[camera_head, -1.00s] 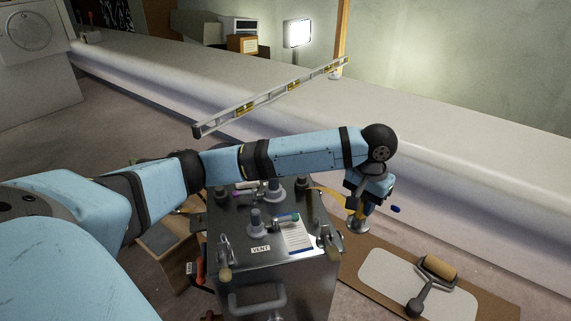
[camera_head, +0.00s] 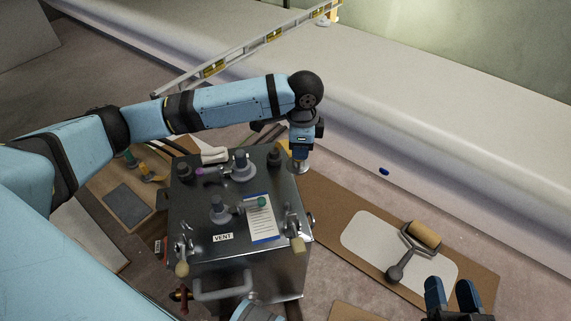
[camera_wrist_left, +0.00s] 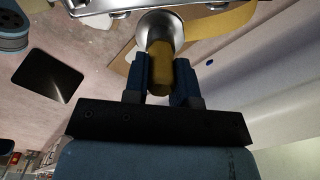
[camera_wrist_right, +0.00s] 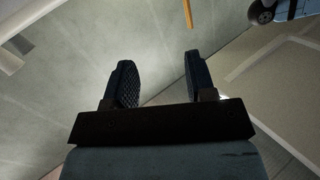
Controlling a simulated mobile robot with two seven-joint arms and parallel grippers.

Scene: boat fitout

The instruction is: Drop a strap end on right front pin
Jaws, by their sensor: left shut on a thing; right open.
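My left gripper (camera_head: 300,150) is shut on the strap end, just off the right rear corner of the metal box (camera_head: 230,245). In the left wrist view the fingers (camera_wrist_left: 165,80) clasp a yellow-brown piece (camera_wrist_left: 159,65) with a round metal end (camera_wrist_left: 160,28) beyond it. The yellow strap (camera_wrist_left: 225,22) curves off to the right there. The metal end (camera_head: 298,167) hangs below the fingers in the head view. Dark posts (camera_head: 274,155) and grey fittings (camera_head: 240,165) stand on the box top. I cannot tell which is the right front pin. My right gripper (camera_head: 452,298) is open and empty.
Latches with wooden knobs (camera_head: 296,244) stand at the box's front corners, and a handle (camera_head: 222,290) is in front. A roller (camera_head: 424,236) lies on a white sheet (camera_head: 365,245) at the right.

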